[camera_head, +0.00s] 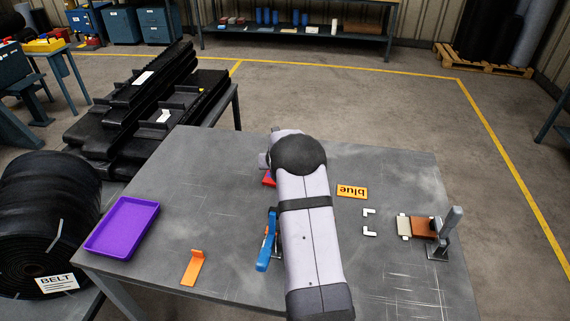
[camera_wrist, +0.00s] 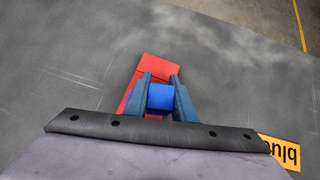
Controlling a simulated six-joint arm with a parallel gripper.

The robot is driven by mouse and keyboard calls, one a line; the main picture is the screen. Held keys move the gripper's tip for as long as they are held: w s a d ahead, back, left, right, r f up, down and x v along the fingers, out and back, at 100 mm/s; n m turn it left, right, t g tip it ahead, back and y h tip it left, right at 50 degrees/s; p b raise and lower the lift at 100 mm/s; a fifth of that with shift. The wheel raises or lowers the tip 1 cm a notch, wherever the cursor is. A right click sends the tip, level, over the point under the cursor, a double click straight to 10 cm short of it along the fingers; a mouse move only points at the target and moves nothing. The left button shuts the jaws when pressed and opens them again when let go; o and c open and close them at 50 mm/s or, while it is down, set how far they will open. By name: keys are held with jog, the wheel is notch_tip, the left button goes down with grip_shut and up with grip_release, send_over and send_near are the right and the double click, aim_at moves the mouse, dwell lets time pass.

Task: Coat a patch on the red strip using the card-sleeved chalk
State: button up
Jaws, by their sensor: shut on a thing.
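In the wrist view my gripper (camera_wrist: 160,80) is shut on a blue block (camera_wrist: 160,97), held between its two dark blue fingers. The block may be the card-sleeved chalk; no separate sleeve or chalk tip shows. The red strip (camera_wrist: 155,63) lies on the table just beyond and beneath the fingers, partly covered by them. I cannot tell whether the block touches it. In the head view only an end of the red strip (camera_head: 269,179) shows left of my arm, which hides my gripper and the block.
A blue-handled clamp (camera_head: 266,245) stands close left of my arm. An orange bracket (camera_head: 194,267) and a purple tray (camera_head: 122,228) lie further left.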

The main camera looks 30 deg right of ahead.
jog(key=shift+w+a+p, duration=0.65)
jog(key=shift+w+a, duration=0.2)
jog(key=shift+w, duration=0.1)
jog(key=shift+s+d+f+b, duration=0.15)
jog(key=shift+d+f+b, duration=0.1)
jog(key=shift+b, duration=0.1)
jog(key=shift+s+d+b, duration=0.8)
jog(key=shift+s+d, duration=0.15)
jog(key=shift+s, duration=0.25)
notch_tip(320, 180, up, 2)
jog(key=shift+s+d+r+p, duration=0.1)
jog(key=shift+r+p, duration=0.15)
jog(key=shift+p, duration=0.5)
notch_tip(320, 180, up, 6)
jog(key=p, duration=0.6)
jog(key=shift+f, duration=0.1)
